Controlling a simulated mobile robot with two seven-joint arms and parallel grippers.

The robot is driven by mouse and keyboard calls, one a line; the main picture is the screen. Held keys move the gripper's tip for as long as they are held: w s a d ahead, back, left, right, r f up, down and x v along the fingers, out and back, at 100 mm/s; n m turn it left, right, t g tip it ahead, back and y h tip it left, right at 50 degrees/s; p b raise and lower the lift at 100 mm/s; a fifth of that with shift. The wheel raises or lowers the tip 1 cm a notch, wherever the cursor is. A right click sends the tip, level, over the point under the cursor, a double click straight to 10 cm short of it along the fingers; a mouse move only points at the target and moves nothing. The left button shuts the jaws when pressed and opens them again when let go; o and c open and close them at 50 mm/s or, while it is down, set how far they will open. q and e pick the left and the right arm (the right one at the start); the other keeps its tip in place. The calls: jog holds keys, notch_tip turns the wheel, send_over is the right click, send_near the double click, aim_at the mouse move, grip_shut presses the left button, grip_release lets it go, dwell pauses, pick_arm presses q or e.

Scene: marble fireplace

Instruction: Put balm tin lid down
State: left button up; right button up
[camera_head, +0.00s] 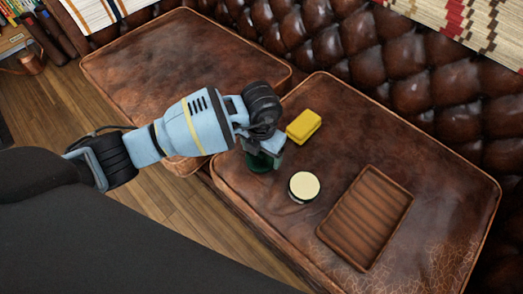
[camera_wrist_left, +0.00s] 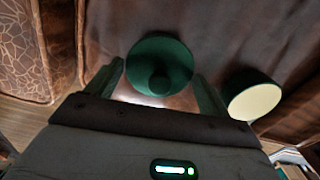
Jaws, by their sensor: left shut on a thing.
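The balm tin (camera_head: 304,187) stands open on the brown leather cushion, its pale cream contents facing up. It also shows at the right of the left wrist view (camera_wrist_left: 254,100). The dark green balm tin lid (camera_head: 259,164) is at my left gripper (camera_head: 265,154), to the left of the tin in the head view. In the left wrist view the round lid (camera_wrist_left: 160,60) with a small knob lies between the two fingers, which are shut on it. The lid is low over the cushion; I cannot tell whether it touches. My right gripper is out of view.
A yellow sponge-like block (camera_head: 304,126) lies just behind the tin. A ribbed brown tray (camera_head: 365,218) lies to its right. The tufted sofa back (camera_head: 400,60) rises behind. Bare cushion lies around the tin, and the cushion's front edge is near the lid.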

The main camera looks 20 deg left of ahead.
pick_arm(q)
jog(key=shift+f, duration=0.15)
jog(key=o, duration=0.9)
jog(key=shift+c, duration=0.2)
jog(key=shift+o, duration=0.2)
jog(key=shift+r, duration=0.2)
notch_tip(320, 180, up, 12)
jog(key=p, duration=0.3)
jog(key=shift+p, duration=0.4)
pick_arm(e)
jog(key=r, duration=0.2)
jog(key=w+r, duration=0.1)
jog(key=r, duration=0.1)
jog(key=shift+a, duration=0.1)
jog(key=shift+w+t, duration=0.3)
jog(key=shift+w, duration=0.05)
